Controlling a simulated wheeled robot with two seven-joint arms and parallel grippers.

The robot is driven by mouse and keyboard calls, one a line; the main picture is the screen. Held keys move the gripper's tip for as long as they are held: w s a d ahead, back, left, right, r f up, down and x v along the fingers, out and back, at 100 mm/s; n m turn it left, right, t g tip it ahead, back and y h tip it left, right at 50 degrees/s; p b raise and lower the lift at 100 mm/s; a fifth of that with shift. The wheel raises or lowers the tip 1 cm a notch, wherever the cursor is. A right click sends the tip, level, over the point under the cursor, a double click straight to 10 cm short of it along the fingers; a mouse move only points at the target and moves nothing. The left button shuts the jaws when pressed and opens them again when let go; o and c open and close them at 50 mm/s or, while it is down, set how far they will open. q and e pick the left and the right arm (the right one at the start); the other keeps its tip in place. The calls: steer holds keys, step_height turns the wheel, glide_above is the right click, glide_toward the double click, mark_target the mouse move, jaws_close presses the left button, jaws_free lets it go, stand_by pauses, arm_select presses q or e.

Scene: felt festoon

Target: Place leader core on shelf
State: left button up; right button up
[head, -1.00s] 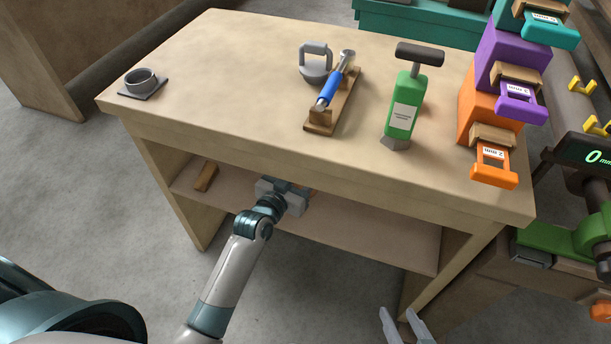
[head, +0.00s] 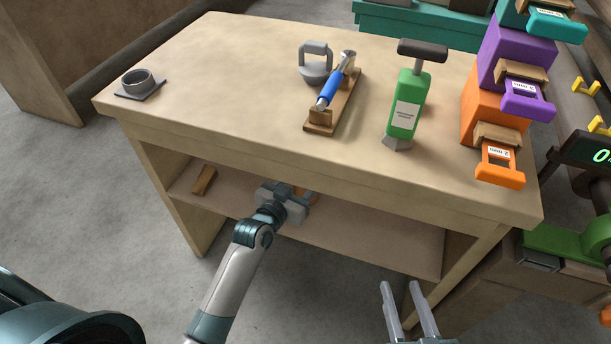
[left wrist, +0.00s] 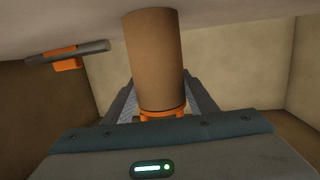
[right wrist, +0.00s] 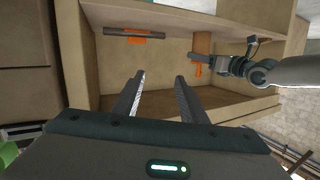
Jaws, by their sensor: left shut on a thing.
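My left gripper (head: 298,197) reaches under the tabletop into the table's open shelf bay. It is shut on a brown cylinder with an orange end, likely the leader core, which fills the left wrist view's middle (left wrist: 154,60). In the right wrist view the brown core (right wrist: 203,43) also shows in the left gripper (right wrist: 203,60). Its far end meets the pale shelf surface (left wrist: 215,15) in the picture; I cannot tell if it bears on it. In the head view the shelf (head: 385,240) is partly hidden by the tabletop. My right gripper (head: 402,287) is open and empty before the table.
A grey bar with an orange part (left wrist: 66,57) lies near the core. A wooden block (head: 204,180) lies on the shelf's left. On top stand a grey ring (head: 139,82), a blue-handled tool (head: 331,88), a green bottle-like tool (head: 405,105) and orange (head: 483,103) and purple boxes.

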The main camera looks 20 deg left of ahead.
arm_select(q)
steer(key=o, duration=1.6)
steer(key=shift+c, duration=0.2)
steer(key=shift+s+a+r, duration=0.1)
steer(key=shift+s+r, duration=0.05)
steer(key=shift+s, duration=0.4)
steer(key=p+v, duration=0.2)
steer(key=v, duration=0.9)
arm_select(e)
step_height(320, 180, down, 6)
steer(key=s+d+g+h, duration=0.1)
steer(key=s+d+g, duration=0.1)
steer(key=g, duration=0.2)
steer(key=shift+s, duration=0.3)
steer(key=shift+r, duration=0.1)
